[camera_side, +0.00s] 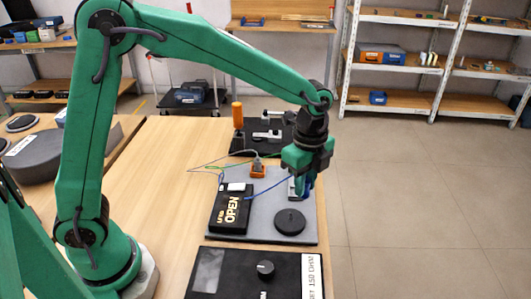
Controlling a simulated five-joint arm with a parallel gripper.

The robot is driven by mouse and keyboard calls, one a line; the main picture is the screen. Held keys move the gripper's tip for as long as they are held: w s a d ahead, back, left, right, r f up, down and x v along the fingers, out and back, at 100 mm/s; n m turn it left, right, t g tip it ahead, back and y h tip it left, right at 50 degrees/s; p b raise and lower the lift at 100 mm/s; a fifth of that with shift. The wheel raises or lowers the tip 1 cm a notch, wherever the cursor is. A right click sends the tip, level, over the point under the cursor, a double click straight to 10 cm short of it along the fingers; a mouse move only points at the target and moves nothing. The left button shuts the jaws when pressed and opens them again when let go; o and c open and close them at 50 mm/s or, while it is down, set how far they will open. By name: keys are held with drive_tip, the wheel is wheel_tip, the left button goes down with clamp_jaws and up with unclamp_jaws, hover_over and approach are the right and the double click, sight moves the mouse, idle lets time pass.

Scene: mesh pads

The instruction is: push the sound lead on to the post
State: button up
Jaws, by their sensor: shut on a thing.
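The sound lead (265,189) shows as a thin blue wire running from the black box marked OPEN (231,209) up to my gripper (305,190). My gripper points down over the right side of the grey board (262,232) and is shut on the lead's end. The held end is mostly hidden between the fingers, with some blue showing there. A small pale block (293,189) shows just left of the fingers. I cannot tell whether it carries the post, or whether the lead touches the post.
A black round disc (290,221) lies on the board just below my gripper. An orange connector block (258,168) with thin wires sits at the board's back. A black panel with a knob (265,269) is in front; a black fixture (267,134) stands behind.

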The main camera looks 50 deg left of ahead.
drive_tip(key=shift+s+a+f, duration=0.25)
drive_tip(key=shift+a+f, duration=0.35)
drive_tip(key=shift+a, duration=0.1)
drive_tip(key=shift+s+a+f, duration=0.25)
drive_tip(key=shift+a+f, duration=0.3)
drive_tip(key=shift+a, duration=0.1)
drive_tip(key=shift+f, duration=0.25)
drive_tip(key=shift+f, duration=1.9)
drive_tip(key=shift+f, duration=1.5)
drive_tip(key=o, duration=0.9)
drive_tip(key=shift+c, duration=0.2)
drive_tip(key=shift+r, duration=0.1)
